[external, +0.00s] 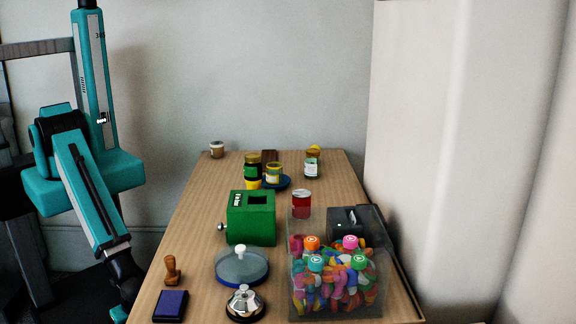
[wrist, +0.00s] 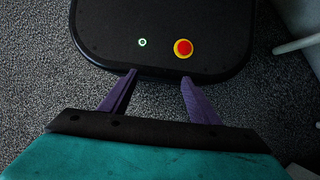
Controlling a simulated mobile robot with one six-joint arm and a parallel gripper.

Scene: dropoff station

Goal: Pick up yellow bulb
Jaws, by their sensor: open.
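My gripper (wrist: 160,78) shows in the wrist view with its two purple fingers spread and nothing between them. It points down over grey carpet, away from the table's objects. In the external view my arm hangs at the left of the table, and its end is cut off by the bottom edge. I cannot make out a yellow bulb for certain. A small yellow thing (external: 254,184) stands on the table below a dark jar in the external view, too small to identify.
The wooden table (external: 190,225) holds a green box (external: 252,218), a clear bin (external: 335,305) of colourful pieces, a bell (external: 244,302), a round glass dish (external: 242,268), a stamp (external: 171,270), an ink pad (external: 171,305) and a red can (external: 301,204). Several jars stand at the back. The left strip is mostly clear.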

